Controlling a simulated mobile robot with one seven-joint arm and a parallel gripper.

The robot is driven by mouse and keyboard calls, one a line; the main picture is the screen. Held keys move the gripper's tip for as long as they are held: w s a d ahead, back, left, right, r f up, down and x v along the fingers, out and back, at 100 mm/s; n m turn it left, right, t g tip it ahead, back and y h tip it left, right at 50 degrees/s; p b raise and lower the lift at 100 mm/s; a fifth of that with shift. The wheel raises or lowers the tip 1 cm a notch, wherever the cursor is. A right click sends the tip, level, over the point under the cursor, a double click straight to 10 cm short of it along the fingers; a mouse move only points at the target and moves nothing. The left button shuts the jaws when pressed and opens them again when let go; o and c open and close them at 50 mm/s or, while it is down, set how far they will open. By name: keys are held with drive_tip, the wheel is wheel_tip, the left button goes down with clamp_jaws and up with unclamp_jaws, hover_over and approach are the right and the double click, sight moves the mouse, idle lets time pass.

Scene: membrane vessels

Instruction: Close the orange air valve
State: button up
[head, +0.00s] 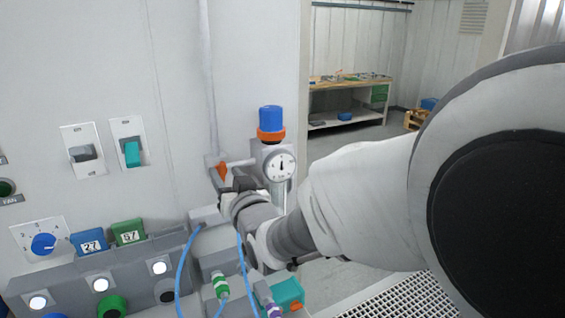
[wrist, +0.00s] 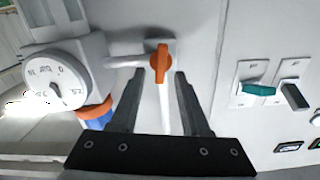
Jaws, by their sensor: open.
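The orange air valve (wrist: 160,62) is a small orange lever on a pipe fitting on the pale wall panel. In the wrist view it lies between and just beyond the two fingertips of my gripper (wrist: 163,76), which is open and empty. In the head view the orange valve (head: 222,171) shows just above my gripper (head: 236,186), partly hidden by it. Whether the fingers touch the lever I cannot tell.
A regulator with a blue knob (head: 270,118), an orange ring and a round gauge (head: 281,165) stands close beside the valve. A teal switch (head: 132,153) and a grey switch (head: 84,154) are on the panel. Blue hoses (head: 182,262) hang below.

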drive_tip(key=shift+w+a, duration=0.35)
drive_tip(key=shift+w, duration=0.15)
drive_tip(key=shift+c, duration=0.2)
clamp_jaws()
